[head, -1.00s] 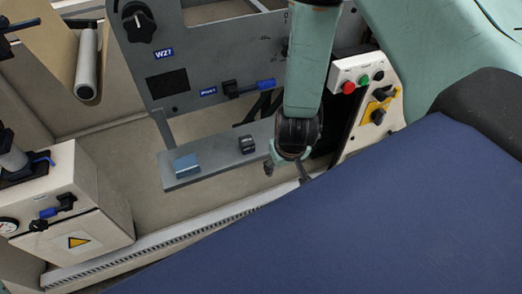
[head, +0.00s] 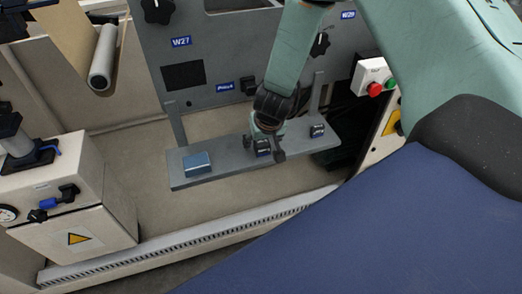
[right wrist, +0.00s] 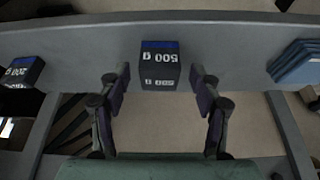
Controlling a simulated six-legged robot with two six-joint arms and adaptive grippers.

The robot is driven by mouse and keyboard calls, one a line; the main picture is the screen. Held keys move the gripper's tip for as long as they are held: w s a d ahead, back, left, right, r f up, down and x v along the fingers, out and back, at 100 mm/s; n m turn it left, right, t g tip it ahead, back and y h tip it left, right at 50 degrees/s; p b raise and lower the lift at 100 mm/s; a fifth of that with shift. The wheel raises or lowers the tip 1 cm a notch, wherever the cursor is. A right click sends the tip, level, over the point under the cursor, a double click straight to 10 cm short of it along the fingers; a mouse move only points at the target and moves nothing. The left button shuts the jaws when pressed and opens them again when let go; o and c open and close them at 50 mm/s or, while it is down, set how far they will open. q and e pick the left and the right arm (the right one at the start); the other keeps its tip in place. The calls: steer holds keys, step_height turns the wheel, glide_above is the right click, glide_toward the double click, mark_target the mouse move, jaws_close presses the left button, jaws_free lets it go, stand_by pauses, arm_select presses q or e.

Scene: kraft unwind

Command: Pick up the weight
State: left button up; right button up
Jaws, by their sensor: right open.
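The weight (head: 262,147) is a small dark block with a blue top edge, standing on a grey shelf (head: 226,167). In the right wrist view the weight (right wrist: 160,66) reads "500 g" upside down. My right gripper (head: 266,143) is above and around it in the head view, partly hiding it. In the right wrist view my right gripper (right wrist: 157,82) is open, with one finger to each side of the near part of the weight. Gaps show between the fingers and the block, and nothing is held. My left gripper is not in view.
A second dark weight (head: 317,130) stands to the right on the shelf; it shows at left in the right wrist view (right wrist: 22,71). A grey panel (head: 220,65) with knobs rises behind. A control box (head: 371,78) is at right.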

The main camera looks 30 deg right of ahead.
steer(key=shift+w+d+f, duration=0.1)
steer(key=shift+f, duration=0.2)
steer(key=c, duration=0.3)
jaws_close()
steer(key=shift+r, duration=0.1)
